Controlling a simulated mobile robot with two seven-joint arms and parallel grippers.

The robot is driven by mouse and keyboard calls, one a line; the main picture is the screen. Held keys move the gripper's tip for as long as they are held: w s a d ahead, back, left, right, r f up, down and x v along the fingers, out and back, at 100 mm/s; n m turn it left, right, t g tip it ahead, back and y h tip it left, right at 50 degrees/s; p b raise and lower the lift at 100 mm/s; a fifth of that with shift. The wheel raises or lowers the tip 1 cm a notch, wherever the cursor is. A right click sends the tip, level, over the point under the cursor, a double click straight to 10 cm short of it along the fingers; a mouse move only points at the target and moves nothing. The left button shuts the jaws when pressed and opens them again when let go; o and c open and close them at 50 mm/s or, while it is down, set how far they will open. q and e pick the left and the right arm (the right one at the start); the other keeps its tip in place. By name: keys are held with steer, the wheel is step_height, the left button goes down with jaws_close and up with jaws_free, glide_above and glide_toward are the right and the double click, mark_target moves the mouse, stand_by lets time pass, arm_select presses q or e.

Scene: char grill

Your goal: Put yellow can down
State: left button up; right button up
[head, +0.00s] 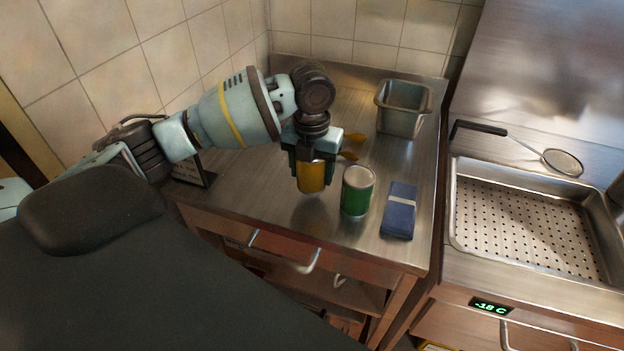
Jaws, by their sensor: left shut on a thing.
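The yellow can (312,178) is held upright in my left gripper (314,166), which is shut around its upper part and points down. The can is over the steel counter (265,185), near its front edge. A soft shadow lies below it, and I cannot tell for sure whether its base touches the counter. A green can (356,194) with a pale top stands just to the right of the yellow can, apart from it. My right gripper is not in view.
A blue folded cloth or packet (399,212) lies right of the green can. A steel container (403,107) stands at the back right. Yellow-handled items (352,144) lie partly hidden behind my gripper. A dark sign (192,170) stands left. A perforated basin (530,228) and strainer (562,162) are farther right.

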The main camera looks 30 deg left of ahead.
mark_target(312, 182)
arm_select(q)
steer(key=shift+w+f, duration=0.15)
steer(key=shift+f, duration=1.6)
steer(key=shift+f, duration=0.2)
steer(key=o, duration=1.2)
steer(key=shift+r, duration=0.1)
step_height(312, 182, up, 12)
steer(key=shift+r+p, duration=0.1)
steer(key=shift+p, duration=0.2)
